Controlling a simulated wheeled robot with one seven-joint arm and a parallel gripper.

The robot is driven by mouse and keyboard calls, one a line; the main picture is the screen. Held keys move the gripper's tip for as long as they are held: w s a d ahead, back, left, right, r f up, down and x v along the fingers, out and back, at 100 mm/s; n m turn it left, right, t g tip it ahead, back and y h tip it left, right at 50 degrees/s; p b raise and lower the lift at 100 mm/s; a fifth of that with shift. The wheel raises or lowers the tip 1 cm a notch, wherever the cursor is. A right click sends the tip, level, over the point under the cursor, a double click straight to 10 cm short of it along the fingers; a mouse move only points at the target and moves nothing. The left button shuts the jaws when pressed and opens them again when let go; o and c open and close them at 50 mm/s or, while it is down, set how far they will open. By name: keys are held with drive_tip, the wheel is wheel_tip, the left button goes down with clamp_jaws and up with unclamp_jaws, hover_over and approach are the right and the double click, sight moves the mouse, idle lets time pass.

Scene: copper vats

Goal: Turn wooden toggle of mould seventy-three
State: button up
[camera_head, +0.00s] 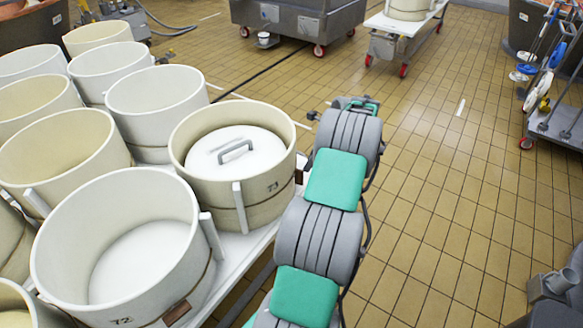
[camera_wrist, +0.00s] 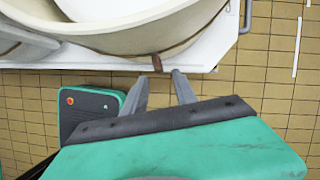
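Mould seventy-three (camera_head: 258,190) is a round cream tub marked 73 in the head view. A white lid (camera_head: 235,155) with a grey handle lies inside it. Its wooden toggle (camera_wrist: 157,62) is a small brown peg at the side of a cream mould, near the white table edge in the wrist view. A brown piece (camera_head: 299,168) also shows at the mould's right side in the head view, partly behind my arm. My gripper (camera_wrist: 159,75) is open, its two grey fingers apart. The toggle appears between and just beyond the fingertips; contact cannot be told. My arm hides the fingers in the head view.
Mould 72 (camera_head: 118,250) stands open at front left, with several other moulds behind it on the white table (camera_head: 245,240). A grey trolley (camera_head: 560,120) stands far right.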

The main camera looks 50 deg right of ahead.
sight(301, 184)
drive_tip(key=x, duration=0.7)
drive_tip(key=shift+w+a+f, duration=0.2)
drive_tip(key=shift+w+a, duration=0.05)
drive_tip(key=shift+a, duration=0.1)
drive_tip(key=shift+c, duration=0.4)
clamp_jaws()
